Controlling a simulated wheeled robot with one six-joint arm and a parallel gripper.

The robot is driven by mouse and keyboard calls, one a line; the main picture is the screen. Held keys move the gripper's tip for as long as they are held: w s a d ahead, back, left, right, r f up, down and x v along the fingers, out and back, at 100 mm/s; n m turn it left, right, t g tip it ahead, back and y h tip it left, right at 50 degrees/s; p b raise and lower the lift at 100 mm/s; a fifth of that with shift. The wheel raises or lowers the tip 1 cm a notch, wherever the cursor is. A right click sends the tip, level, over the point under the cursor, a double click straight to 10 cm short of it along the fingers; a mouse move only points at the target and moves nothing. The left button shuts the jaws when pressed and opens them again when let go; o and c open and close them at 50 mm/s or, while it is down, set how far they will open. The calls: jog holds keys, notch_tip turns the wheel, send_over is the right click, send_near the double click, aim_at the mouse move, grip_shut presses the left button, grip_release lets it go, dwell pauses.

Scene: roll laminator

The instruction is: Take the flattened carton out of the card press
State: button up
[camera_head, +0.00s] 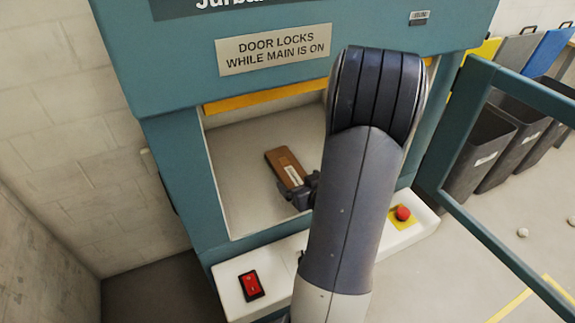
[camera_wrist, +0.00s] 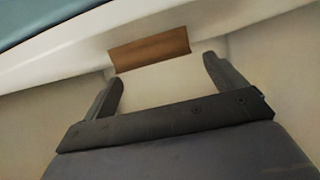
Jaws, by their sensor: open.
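The flattened carton (camera_head: 280,160) is a small brown slab with a pale label, lying inside the open chamber of the teal card press (camera_head: 175,150). In the wrist view the carton (camera_wrist: 150,50) is a brown strip beyond the fingertips, roughly between them. My gripper (camera_head: 299,190) is inside the chamber at the carton's near end. The wrist view shows its two fingers (camera_wrist: 162,74) spread apart with nothing between them. In the head view my arm hides the chamber's right side and part of the gripper. I cannot tell whether a finger touches the carton.
The press door (camera_head: 480,220) stands swung open at the right. A white front ledge carries a red rocker switch (camera_head: 250,285) and a red stop button (camera_head: 402,213). A sign (camera_head: 274,49) reads "DOOR LOCKS WHILE MAIN IS ON". Grey bins (camera_head: 485,140) stand beyond the door.

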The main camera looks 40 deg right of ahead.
aim_at(292, 174)
jog(key=x, duration=0.5)
jog(key=shift+w+d+r, duration=0.1)
jog(key=shift+w, duration=0.05)
jog(key=c, duration=1.1)
